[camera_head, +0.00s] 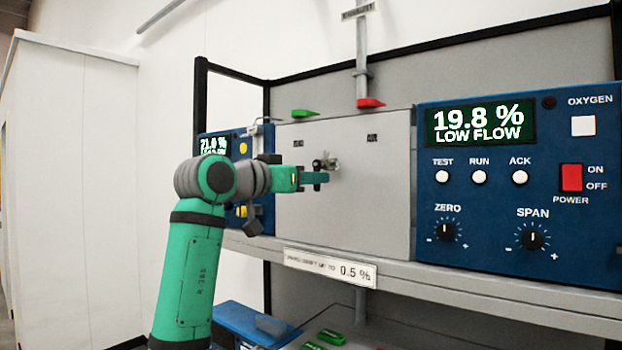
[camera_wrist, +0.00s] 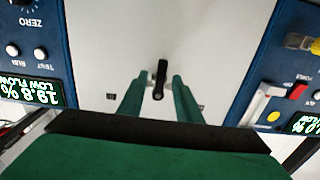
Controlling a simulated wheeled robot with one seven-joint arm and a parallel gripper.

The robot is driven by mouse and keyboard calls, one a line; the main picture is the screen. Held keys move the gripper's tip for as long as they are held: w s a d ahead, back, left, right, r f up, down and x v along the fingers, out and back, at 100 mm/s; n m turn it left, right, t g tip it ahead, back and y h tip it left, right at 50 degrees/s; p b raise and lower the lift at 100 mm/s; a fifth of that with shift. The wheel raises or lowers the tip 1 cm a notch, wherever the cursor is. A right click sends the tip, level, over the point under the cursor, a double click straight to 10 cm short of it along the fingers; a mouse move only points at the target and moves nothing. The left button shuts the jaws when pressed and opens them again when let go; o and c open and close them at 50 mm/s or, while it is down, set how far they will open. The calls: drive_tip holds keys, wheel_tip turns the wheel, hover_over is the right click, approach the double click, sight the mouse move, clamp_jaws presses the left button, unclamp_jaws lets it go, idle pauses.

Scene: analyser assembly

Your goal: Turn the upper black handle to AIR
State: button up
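A small black handle (camera_wrist: 160,78) is on the pale panel (camera_wrist: 215,40), seen between my gripper's fingers in the wrist view, lying nearly along them. In the head view a small dark fitting (camera_head: 326,162) shows on the panel, just above my gripper (camera_head: 318,178), which partly hides this area. I cannot tell how far the fingertips are from the panel. Two small dark labels are on the panel, too small to read.
A blue analyser (camera_head: 520,185) at the right reads 19.8 % LOW FLOW. Another blue analyser (camera_head: 213,145) is partly behind my arm. A red lever (camera_head: 370,103) and a green lever (camera_head: 303,113) are at the panel's top. A grey shelf (camera_head: 470,287) edge runs below.

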drive_tip(key=shift+w+d, duration=0.25)
drive_tip(key=shift+w, duration=0.3)
clamp_jaws()
